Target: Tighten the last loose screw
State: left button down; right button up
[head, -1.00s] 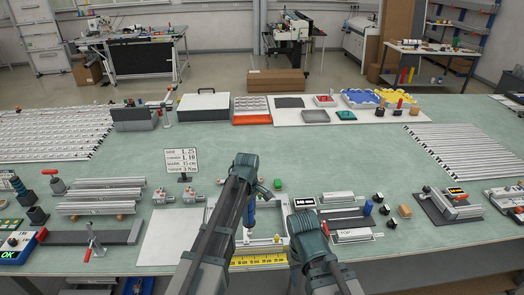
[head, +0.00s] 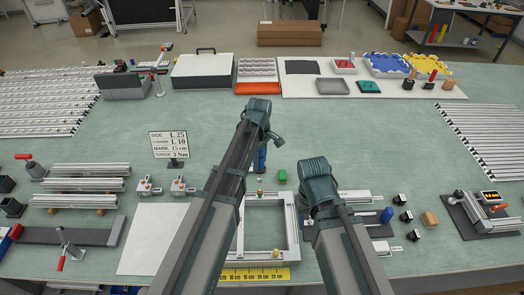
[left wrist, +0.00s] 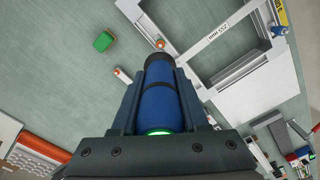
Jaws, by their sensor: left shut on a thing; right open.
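My left gripper (left wrist: 158,88) is shut on a blue power screwdriver (left wrist: 162,105) with a dark tip and a lit green ring. In the head view the screwdriver (head: 261,158) hangs just beyond the far side of the metal frame (head: 292,228). A small orange-red piece (left wrist: 160,44) is at the frame's far left corner, ahead of the screwdriver tip; contact with it cannot be told. A yellow knob (head: 277,253) is at the frame's near side. My right gripper (head: 317,185) is over the frame's right side, its fingers hidden; nothing is seen held.
A green block (head: 282,175) lies beyond the frame. A yellow ruler strip (head: 255,274) lies in front. A sign (head: 169,145) reads torque 3 Nm. A white sheet (head: 150,240) is left of the frame. The mid-table behind is clear.

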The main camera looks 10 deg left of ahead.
pick_arm(q)
jog(key=shift+r, duration=0.1)
dwell(0.3)
jog(key=b, duration=0.5)
send_over(260, 178)
jog(key=shift+w+f, duration=0.15)
jog(key=shift+f, duration=2.3)
jog(key=shift+f+b, duration=1.1)
jog(key=shift+f, duration=0.05)
jog(key=shift+r, duration=0.15)
dwell(0.8)
jog(key=shift+r+p, duration=2.4)
jog(key=shift+p, duration=0.2)
